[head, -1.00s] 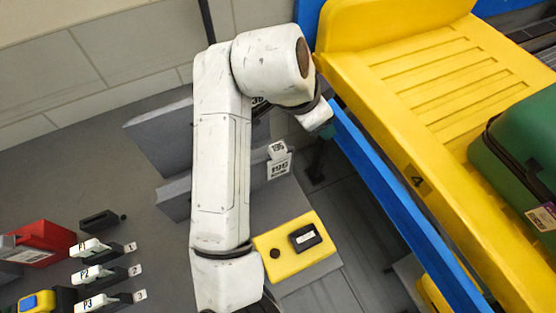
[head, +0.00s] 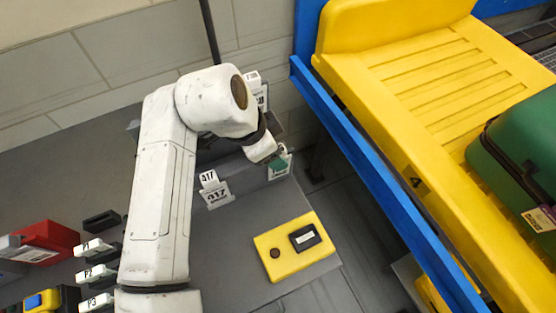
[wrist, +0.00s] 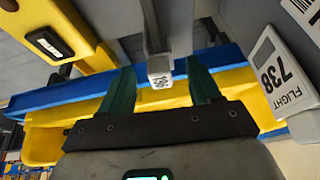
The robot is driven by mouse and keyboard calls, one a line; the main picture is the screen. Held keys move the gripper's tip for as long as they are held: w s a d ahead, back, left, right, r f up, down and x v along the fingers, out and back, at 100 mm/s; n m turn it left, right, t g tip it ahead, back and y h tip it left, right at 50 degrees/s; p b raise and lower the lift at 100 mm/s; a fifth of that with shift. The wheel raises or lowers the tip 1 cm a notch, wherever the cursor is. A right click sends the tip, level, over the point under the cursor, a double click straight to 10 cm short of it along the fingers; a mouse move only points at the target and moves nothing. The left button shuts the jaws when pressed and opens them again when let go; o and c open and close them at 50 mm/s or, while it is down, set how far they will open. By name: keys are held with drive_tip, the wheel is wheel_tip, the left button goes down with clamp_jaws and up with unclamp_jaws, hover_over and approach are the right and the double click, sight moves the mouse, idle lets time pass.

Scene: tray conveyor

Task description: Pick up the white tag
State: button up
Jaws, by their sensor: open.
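Several white tags stand in grey holders on the grey counter. One white tag marked 196 (wrist: 160,72) shows in the wrist view between the two green fingers of my gripper (wrist: 160,64), which are apart; I cannot tell whether they touch it. In the head view this tag (head: 284,168) is partly hidden by my gripper (head: 277,160). A second white tag (head: 216,193) stands left of it.
A yellow box with a dark display (head: 295,247) lies on the counter in front. A blue rail (head: 375,175) and yellow conveyor tray (head: 440,85) with a green case (head: 525,150) are at right. White clips P1 to P3 (head: 95,272) and a red item (head: 42,245) are at left.

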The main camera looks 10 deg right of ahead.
drive_tip(key=x, duration=0.4)
drive_tip(key=shift+w+p, duration=0.1)
drive_tip(key=shift+p, duration=0.3)
drive_tip(key=shift+c, duration=0.2)
drive_tip(key=c, duration=1)
